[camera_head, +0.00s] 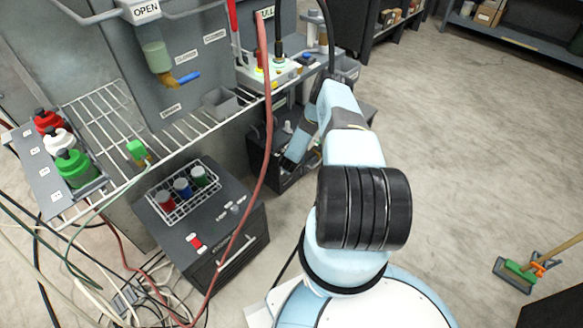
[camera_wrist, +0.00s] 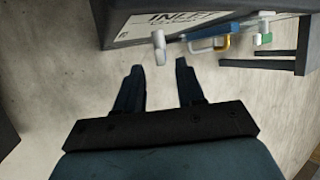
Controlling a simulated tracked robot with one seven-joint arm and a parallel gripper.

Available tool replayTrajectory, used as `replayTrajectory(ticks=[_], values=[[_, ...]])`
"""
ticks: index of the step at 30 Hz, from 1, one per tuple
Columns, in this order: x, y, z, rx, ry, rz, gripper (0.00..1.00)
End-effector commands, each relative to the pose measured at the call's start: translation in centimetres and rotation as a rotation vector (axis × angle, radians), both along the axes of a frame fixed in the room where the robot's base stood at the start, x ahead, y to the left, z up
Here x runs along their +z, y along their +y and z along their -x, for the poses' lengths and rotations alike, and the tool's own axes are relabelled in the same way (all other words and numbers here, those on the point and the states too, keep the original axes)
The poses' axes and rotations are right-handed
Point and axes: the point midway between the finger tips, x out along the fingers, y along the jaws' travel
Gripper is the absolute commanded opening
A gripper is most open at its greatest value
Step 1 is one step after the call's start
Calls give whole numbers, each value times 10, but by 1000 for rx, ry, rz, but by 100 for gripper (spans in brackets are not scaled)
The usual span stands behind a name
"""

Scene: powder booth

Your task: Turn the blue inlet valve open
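In the wrist view, my gripper (camera_wrist: 158,70) is open, its two dark fingers apart with nothing between them. Beyond the fingertips is a dark box with a white label reading INLET (camera_wrist: 183,19); its second line is hard to read. A blue handle-like part (camera_wrist: 211,30), probably the inlet valve, lies by the label, beyond and right of the right fingertip, apart from it. In the head view, a blue lever (camera_head: 189,77) sits on a brass fitting under a sight glass; I cannot tell whether it is the same part. My fingers are not clearly visible there.
A dark cabinet (camera_head: 205,235) stands below. Floor at right is mostly clear.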

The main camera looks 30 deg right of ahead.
Motion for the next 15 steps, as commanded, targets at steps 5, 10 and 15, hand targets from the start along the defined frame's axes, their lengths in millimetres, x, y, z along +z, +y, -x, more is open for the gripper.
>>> replayTrajectory(ticks=[5,10,15], values=[[-22,-6,-14,2,-2,1,38],[-39,-13,-25,2,0,1,38],[-50,-17,-32,1,-1,0,38]])
